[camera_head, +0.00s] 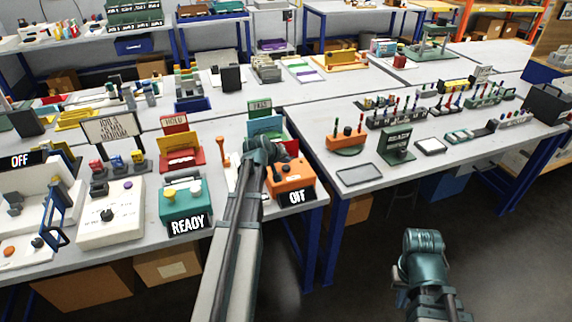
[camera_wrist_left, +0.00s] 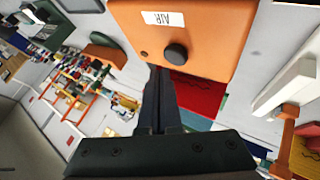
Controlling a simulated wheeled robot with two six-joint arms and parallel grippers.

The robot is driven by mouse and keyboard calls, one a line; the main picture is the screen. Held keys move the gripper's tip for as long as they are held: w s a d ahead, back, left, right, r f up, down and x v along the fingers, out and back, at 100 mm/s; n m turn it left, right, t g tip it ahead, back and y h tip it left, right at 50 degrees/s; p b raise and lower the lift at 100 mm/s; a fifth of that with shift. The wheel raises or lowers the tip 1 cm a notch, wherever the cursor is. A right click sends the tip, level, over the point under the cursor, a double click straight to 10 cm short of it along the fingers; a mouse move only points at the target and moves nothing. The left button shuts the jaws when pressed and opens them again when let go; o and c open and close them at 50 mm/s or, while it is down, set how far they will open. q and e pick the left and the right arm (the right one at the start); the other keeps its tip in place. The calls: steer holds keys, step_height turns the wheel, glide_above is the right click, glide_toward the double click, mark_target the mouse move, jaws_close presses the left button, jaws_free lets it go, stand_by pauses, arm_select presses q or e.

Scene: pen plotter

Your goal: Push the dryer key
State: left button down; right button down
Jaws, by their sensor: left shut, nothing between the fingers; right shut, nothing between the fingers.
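The dryer is an orange box (camera_head: 290,180) at the front edge of the table, with a black "OFF" sign (camera_head: 296,197) on its front. In the left wrist view the orange box (camera_wrist_left: 215,22) carries an upside-down "AIR" label (camera_wrist_left: 163,18) and a round black key (camera_wrist_left: 176,54). My left gripper (camera_wrist_left: 158,72) is shut and empty, its fingertips by the box's edge beside the key. I see no clear contact with the key. In the head view my left wrist (camera_head: 262,152) is at the box and hides part of it. My right arm (camera_head: 424,243) hangs in front of the tables, its fingers hidden.
Left of the dryer stands a teal box (camera_head: 187,200) with a "READY" sign. The aisle floor by my right arm is clear.

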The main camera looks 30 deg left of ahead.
mark_target(285, 169)
arm_select(q)
steer(key=shift+r+p, duration=1.95)
steer(key=shift+r, duration=0.4)
steer(key=shift+f, duration=0.1)
steer(key=s+d+f+m+g+h, duration=0.1)
steer(key=s+d+f+m+g, duration=0.15)
steer(key=d, duration=0.55)
steer(key=s+d+f+m+g, duration=0.1)
steer(key=s+d+m, duration=0.15)
steer(key=d, duration=0.45)
steer(key=s+d+f+m+g+h, duration=0.1)
steer(key=s+d, duration=0.2)
steer(key=d, duration=0.5)
steer(key=s+d+f+m+g+y, duration=0.1)
steer(key=s+d+m+g, duration=0.1)
steer(key=s+d, duration=0.5)
steer(key=s+d+f+m+g+y, duration=0.1)
steer(key=s+d+m, duration=0.4)
steer(key=s, duration=0.6)
steer(key=shift+d+g+y, duration=0.6)
steer(key=shift+d+g, duration=0.3)
steer(key=shift+g, duration=0.15)
